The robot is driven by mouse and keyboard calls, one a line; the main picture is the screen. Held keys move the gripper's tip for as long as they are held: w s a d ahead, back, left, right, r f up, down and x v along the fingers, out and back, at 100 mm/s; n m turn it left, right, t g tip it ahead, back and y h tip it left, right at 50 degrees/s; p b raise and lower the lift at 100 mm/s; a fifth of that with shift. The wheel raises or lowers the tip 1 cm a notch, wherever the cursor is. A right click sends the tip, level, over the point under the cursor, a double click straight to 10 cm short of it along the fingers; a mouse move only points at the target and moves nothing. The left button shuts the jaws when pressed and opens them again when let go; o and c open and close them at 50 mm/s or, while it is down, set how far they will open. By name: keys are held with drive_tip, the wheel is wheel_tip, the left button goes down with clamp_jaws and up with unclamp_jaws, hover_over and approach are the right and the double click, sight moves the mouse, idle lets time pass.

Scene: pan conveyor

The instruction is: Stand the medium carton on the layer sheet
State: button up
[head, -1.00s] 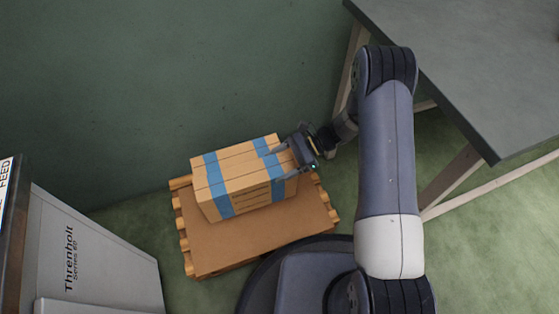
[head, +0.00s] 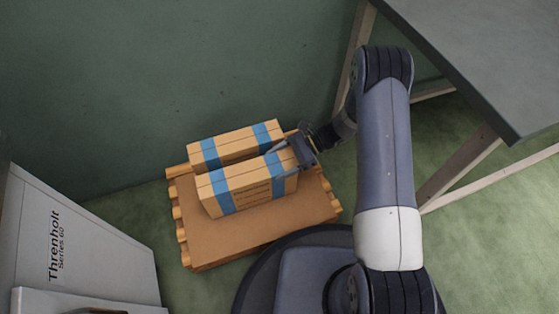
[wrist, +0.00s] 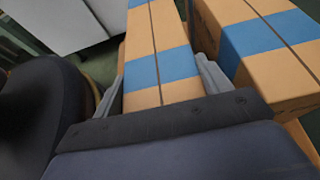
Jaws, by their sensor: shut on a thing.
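The held carton (head: 245,188), tan with blue tape bands, is at the front of two similar cartons over the brown layer sheet (head: 265,228). My gripper (head: 288,154) is shut on its right end. In the wrist view, the held carton (wrist: 148,35) runs away between my two fingers (wrist: 160,80). It looks upright and low over the sheet; I cannot tell whether its base touches. The sheet's front part is bare.
A second carton (head: 235,145) stands behind, with a narrow gap; it shows at right in the wrist view (wrist: 265,50). The sheet lies on a wooden pallet (head: 180,235). A grey Threnholt cabinet (head: 75,240) is at left, a grey table (head: 480,50) at upper right, a green wall behind.

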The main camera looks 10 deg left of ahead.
drive_tip(key=shift+f+b, duration=0.45)
drive_tip(key=shift+f, duration=0.05)
idle(0.4)
drive_tip(key=o, duration=2.1)
